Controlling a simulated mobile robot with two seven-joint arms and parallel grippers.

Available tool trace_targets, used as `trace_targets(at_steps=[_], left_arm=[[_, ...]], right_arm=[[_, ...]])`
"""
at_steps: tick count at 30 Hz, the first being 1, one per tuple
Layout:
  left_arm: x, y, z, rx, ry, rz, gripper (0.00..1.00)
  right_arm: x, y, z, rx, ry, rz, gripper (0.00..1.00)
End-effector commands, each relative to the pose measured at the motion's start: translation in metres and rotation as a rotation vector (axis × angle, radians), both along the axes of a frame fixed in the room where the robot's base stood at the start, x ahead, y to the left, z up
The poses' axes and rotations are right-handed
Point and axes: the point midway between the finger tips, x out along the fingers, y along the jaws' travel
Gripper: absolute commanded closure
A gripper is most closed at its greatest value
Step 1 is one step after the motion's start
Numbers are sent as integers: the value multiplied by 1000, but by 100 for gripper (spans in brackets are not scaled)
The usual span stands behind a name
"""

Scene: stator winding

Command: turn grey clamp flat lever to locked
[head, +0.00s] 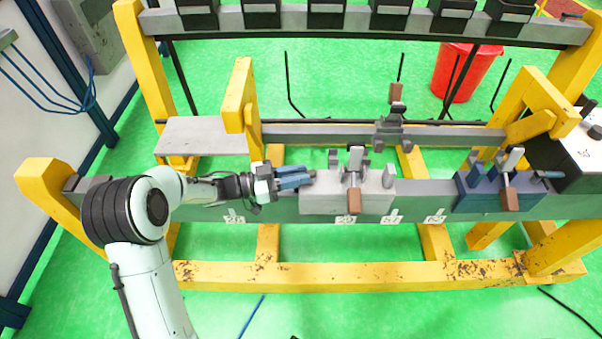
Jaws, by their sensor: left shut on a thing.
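The grey clamp (318,204) is a light grey block on the front green-grey beam, in the middle of the head view. An upright handle with a white top and brown grip (354,202) stands at its front. My left gripper (305,177) comes in level from the left, with its blue fingers at the clamp's left end. It is shut on the flat lever there. The fingers hide most of that lever, so its exact angle cannot be made out. My right gripper is not in view.
A blue clamp (480,203) with a similar brown-gripped handle sits farther right on the same beam. A rear rail carries another small clamp (390,133). Yellow frame posts (240,95) and a grey plate (200,137) stand behind my left arm. A red bucket (467,72) is at the back.

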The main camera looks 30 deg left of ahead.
Motion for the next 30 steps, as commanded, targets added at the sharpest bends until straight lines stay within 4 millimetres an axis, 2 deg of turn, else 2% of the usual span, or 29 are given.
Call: trace_targets(at_steps=[8,9,10,22,26,30], left_arm=[[0,0,0,-1,-1,-1,100],[0,0,0,-1,-1,-1,64],[0,0,0,-1,-1,-1,55],[-4,5,0,0,-1,2,55],[-18,20,0,1,0,4,55],[-40,43,0,1,1,6,55]], right_arm=[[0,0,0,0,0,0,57],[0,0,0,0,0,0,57],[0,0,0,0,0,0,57],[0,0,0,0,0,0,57],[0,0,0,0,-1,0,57],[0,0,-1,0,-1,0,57]])
